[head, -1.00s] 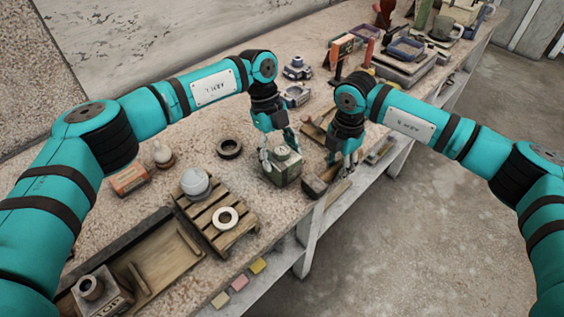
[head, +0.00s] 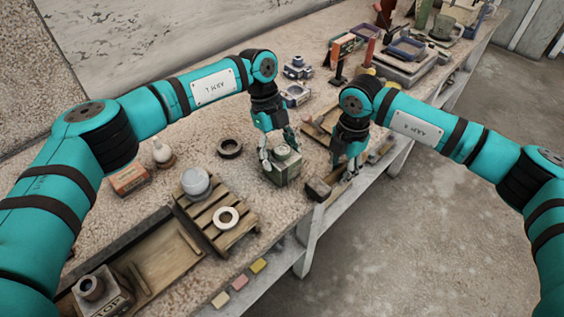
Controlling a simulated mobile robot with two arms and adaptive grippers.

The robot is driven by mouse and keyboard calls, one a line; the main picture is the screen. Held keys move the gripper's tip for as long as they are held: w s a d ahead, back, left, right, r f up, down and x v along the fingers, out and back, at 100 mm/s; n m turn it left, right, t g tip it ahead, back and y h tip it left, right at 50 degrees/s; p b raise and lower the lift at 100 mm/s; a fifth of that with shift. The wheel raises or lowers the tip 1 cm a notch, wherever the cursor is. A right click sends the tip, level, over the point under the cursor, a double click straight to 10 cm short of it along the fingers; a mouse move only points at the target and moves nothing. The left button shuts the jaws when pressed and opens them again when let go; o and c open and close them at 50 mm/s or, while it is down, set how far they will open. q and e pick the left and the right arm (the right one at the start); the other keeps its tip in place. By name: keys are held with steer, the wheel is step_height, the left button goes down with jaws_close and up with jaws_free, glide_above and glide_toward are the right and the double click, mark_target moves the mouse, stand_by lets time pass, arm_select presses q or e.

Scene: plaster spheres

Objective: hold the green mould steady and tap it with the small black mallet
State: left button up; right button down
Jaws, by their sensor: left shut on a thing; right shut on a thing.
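The green mould (head: 284,173), a squat block with a round pale top, stands upright on the bench near its front edge. My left gripper (head: 279,151) is shut on it from above, with fingers at its upper part. My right gripper (head: 347,170) is shut on the small black mallet, right of the mould. The mallet's dark head (head: 318,190) points left toward the mould, with a small gap between them. Most of the mallet's handle is hidden by the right gripper.
A slatted wooden stand (head: 208,220) at left holds a pale sphere (head: 196,182) and a white ring (head: 227,217). A dark ring (head: 230,148) lies behind. A wooden tray (head: 322,127) lies behind the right gripper. The bench's front edge is close to the mallet.

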arm_select(q)
steer(key=shift+r, duration=0.1)
stand_by(0.4)
arm_select(e)
steer(key=w+a, duration=0.3)
steer(key=shift+w, duration=0.35)
steer(key=shift+s, duration=0.1)
arm_select(q)
steer(key=shift+d, duration=0.15)
arm_select(e)
steer(key=s+d, duration=0.3)
steer(key=shift+s, duration=0.1)
steer(key=shift+s+d, duration=0.1)
steer(key=shift+s, duration=0.05)
arm_select(q)
steer(key=shift+a, duration=0.2)
steer(key=shift+d, duration=0.1)
